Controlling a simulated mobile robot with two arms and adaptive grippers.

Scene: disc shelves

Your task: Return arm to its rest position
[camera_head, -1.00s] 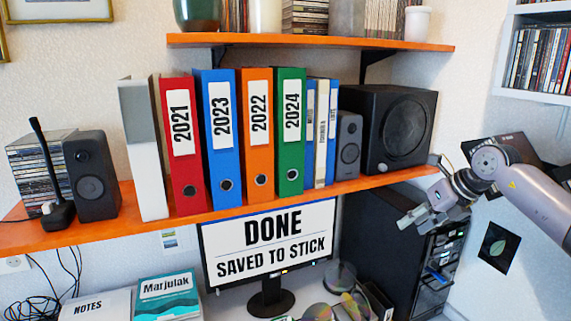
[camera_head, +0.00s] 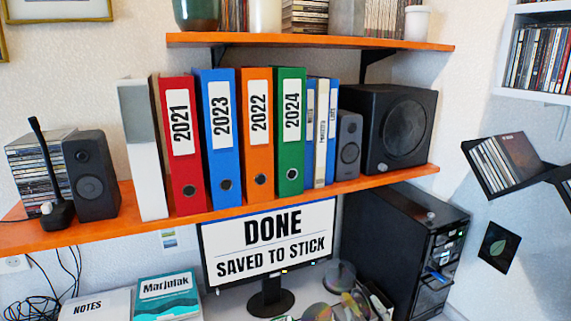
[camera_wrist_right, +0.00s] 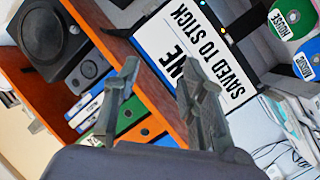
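My right gripper (camera_wrist_right: 158,75) shows only in the right wrist view. Its two grey fingers are spread apart with nothing between them, so it is open and empty. The camera looks past them, on a tilt, at the orange shelf and the monitor. My right arm and gripper are out of the head view. My left gripper is in neither view. The monitor (camera_head: 268,238) reads "DONE, SAVED TO STICK"; it also shows in the right wrist view (camera_wrist_right: 207,60). The black computer tower (camera_head: 395,235) stands right of it, unobstructed by my arm.
The long orange shelf (camera_head: 140,228) holds several binders, speakers (camera_head: 400,130) and a disc stack (camera_head: 38,170). Another orange shelf (camera_head: 310,42) is above. A wall rack (camera_head: 505,163) holds cases at the right. Books (camera_head: 165,297) lie on the desk. Round labelled discs (camera_wrist_right: 290,20) show in the wrist view.

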